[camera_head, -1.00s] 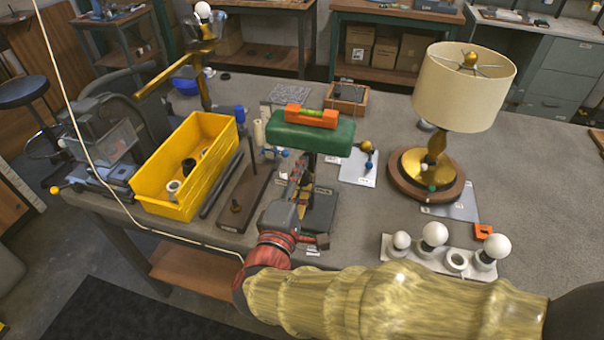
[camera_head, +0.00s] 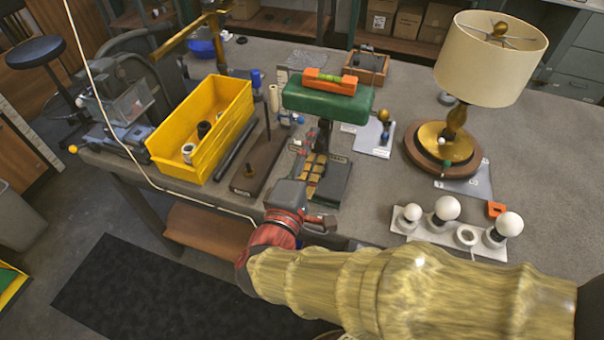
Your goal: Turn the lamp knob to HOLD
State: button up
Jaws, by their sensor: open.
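The lamp (camera_head: 490,58) stands at the right of the table, with a cream shade, a brass stem and a round brown base (camera_head: 442,162). A small green ball (camera_head: 447,165) and a white ball (camera_head: 444,141) show at the front of its base and stem; I cannot tell which is the knob. A grey card (camera_head: 468,185) with small marks lies partly under the base; its words are too small to read. My gripper (camera_head: 308,197) is open near the table's front edge, well left of the lamp and apart from it. Its fingertips are hard to make out.
A green block with an orange level (camera_head: 330,82) sits on a dark stand beyond my gripper. A white strip with several bulbs (camera_head: 425,231) lies between my arm and the lamp. A yellow bin (camera_head: 203,130) stands at left. Bare table lies right of the lamp.

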jog(key=v, duration=0.9)
jog(key=shift+w, duration=0.1)
dwell(0.3)
